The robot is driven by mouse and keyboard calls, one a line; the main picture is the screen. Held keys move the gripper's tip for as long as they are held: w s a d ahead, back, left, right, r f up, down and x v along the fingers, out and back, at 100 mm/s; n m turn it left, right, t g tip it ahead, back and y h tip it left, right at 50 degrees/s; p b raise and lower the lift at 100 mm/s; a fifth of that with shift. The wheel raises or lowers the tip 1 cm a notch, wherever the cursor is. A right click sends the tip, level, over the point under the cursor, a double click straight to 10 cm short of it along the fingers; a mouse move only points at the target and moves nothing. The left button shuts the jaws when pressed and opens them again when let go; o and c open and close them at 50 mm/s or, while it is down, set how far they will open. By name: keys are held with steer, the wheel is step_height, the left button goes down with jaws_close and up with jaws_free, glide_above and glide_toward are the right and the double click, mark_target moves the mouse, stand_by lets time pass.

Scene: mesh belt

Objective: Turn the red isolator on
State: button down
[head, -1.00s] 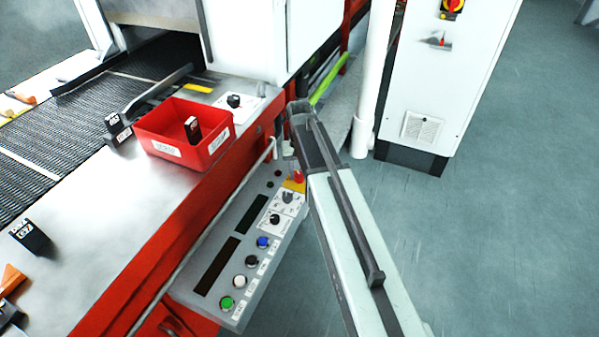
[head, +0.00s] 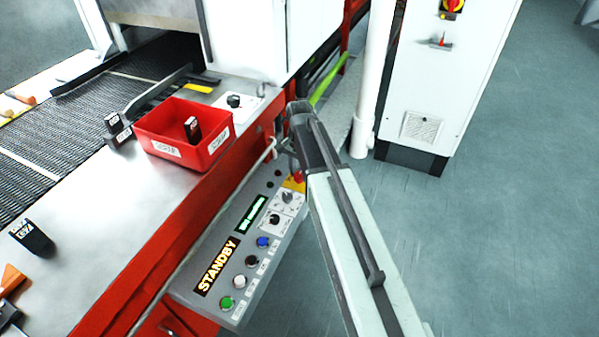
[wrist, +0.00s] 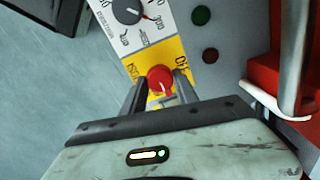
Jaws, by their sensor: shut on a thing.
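The red isolator (wrist: 160,79) is a red rotary knob on a yellow plate, seen in the wrist view. My gripper (wrist: 162,88) has one finger on each side of the knob and is shut on it. In the head view the isolator (head: 298,177) shows only in part beside my arm, and the fingertips are hidden.
A grey selector dial (wrist: 127,10) sits near the isolator. Blue (head: 263,242), white and green buttons line the panel. A red bin (head: 185,140) stands on the machine top. A white cabinet (head: 440,80) with another red-yellow switch stands at the right.

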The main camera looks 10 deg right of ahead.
mark_target(299, 175)
stand_by(0.6)
steer(key=c, duration=0.9)
jaws_free()
steer(key=shift+c, duration=0.2)
step_height(299, 175, up, 8)
steer(key=p, duration=0.8)
steer(key=shift+f, duration=0.1)
